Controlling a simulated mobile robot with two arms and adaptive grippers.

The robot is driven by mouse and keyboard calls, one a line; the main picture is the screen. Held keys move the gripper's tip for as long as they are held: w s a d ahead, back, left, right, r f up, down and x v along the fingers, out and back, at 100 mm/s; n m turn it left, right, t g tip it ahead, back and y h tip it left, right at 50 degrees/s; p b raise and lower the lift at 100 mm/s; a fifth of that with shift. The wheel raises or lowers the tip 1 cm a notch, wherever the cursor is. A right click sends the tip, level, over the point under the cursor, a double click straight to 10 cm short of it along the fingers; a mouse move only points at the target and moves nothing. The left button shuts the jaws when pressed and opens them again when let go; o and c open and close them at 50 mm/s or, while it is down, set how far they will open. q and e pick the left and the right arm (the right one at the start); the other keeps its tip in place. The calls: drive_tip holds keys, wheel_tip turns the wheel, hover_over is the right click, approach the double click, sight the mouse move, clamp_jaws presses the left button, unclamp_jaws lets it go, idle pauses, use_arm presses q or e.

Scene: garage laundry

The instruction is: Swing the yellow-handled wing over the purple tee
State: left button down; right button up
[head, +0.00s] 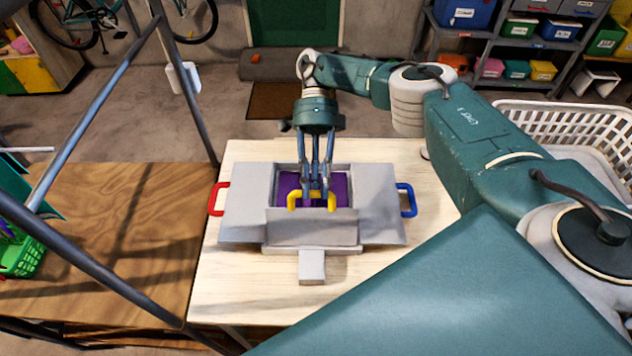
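The grey folding board lies on the pale wooden table. Its yellow-handled wing (312,228) is at the near side, tilted up, with the yellow handle (294,201) at its upper edge. The purple tee (288,185) lies on the board's middle behind that wing, and its near part is hidden. My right gripper (319,198) reaches down from above, with its fingers close together at the yellow handle, and appears shut on it. My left gripper is not in view.
A red-handled wing (247,200) lies left and a blue-handled wing (382,205) right. A grey tab (312,267) sticks out in front. Dark metal bars (90,120) cross the left side. A white laundry basket (580,130) stands right, behind my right arm.

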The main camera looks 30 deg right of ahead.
drive_tip(key=shift+o, duration=0.6)
drive_tip(key=shift+s+a+f, duration=0.1)
drive_tip(key=shift+s+f, duration=0.15)
drive_tip(key=shift+f, duration=0.4)
drive_tip(key=shift+w+r, duration=0.15)
drive_tip(key=shift+r, duration=0.1)
wheel_tip(320, 180, up, 10)
drive_tip(key=shift+f, duration=0.15)
